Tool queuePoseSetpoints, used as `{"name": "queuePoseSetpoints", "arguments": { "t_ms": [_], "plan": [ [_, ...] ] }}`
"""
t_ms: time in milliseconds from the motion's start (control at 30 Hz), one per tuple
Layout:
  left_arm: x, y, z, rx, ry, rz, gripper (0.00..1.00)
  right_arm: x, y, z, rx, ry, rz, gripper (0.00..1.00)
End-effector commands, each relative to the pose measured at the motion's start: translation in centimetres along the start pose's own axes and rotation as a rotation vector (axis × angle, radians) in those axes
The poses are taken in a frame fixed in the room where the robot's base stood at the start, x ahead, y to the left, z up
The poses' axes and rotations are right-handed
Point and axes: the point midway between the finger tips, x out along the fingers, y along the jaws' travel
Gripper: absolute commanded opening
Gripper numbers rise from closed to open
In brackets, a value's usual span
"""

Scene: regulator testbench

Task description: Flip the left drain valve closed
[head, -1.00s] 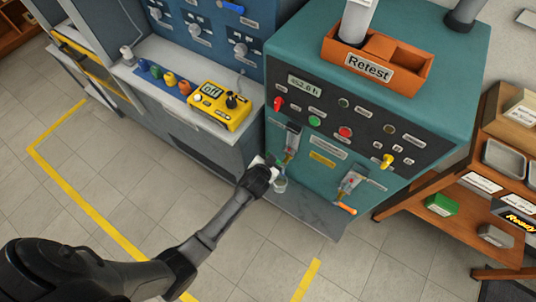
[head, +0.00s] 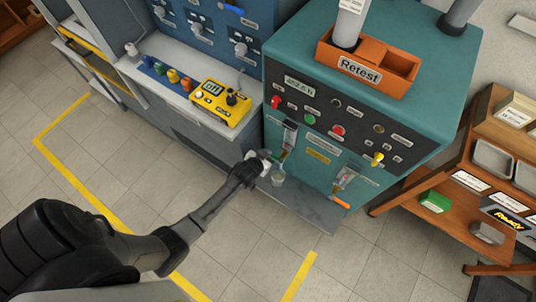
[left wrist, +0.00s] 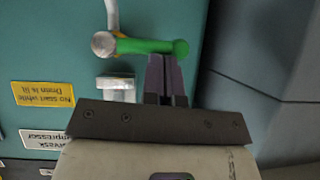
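The left drain valve's green handle (left wrist: 152,46) lies sideways in the left wrist view, with a round metal end at its left. In the head view the left drain valve (head: 288,146) is on the front of the teal bench, at its lower left. My left gripper (head: 264,158) is beside it. In the left wrist view the fingers of my left gripper (left wrist: 164,62) are together with nothing seen between them. Their tips are just by the right part of the green handle; I cannot tell whether they touch. My right gripper is not in view.
A second drain valve with an orange handle (head: 341,202) is to the right. A small clear cup (head: 277,178) stands on the grey ledge (head: 307,206) below the left valve. A yellow meter (head: 221,103) lies on the counter at left. The floor in front is clear.

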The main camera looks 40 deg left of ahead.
Motion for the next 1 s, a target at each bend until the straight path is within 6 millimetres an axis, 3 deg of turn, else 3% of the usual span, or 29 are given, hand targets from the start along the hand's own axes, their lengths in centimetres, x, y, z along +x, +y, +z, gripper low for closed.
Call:
{"name": "queuePoseSetpoints", "arguments": {
  "t_ms": [267,467,733,800,1000],
  "plan": [
    [0.0,-0.1,-0.1,0.001,0.001,-0.001,0.0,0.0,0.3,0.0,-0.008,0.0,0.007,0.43],
    [-0.8,-0.1,-1.0,0.001,0.0,0.0,0.0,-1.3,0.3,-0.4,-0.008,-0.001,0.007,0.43],
    [-3.3,-0.1,-3.6,0.003,0.0,0.005,0.0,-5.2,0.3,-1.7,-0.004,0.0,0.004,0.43],
    [-4.4,-0.1,-2.8,0.004,-0.001,0.005,0.0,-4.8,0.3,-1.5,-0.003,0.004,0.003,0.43],
    [-8.2,-0.2,-2.9,0.003,0.0,0.006,0.0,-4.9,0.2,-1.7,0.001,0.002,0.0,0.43]
  ]
}}
